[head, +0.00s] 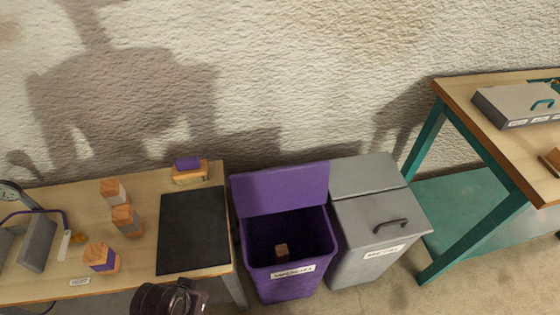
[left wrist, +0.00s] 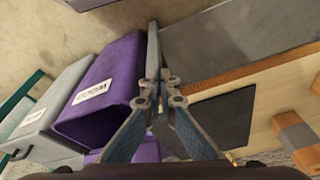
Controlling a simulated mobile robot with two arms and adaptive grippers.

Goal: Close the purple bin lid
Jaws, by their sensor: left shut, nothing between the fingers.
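The purple bin (head: 292,283) stands on the floor between the wooden bench and a grey bin. Its purple lid (head: 280,190) is open, tilted up at the back near the wall. A small wooden block (head: 281,252) lies inside the bin. In the left wrist view the purple bin (left wrist: 108,85) is left of the fingers, with its white label turned over. My left gripper (left wrist: 158,80) is shut and empty, apart from the bin in the picture. In the head view a dark part of my left arm shows at the bottom edge, left of the bin. My right gripper is out of view.
A grey bin (head: 365,225) with a closed, handled lid stands close on the right. The wooden bench (head: 60,285) on the left holds a black mat (head: 192,230) and several blocks. A teal-legged table (head: 485,125) stands at the far right.

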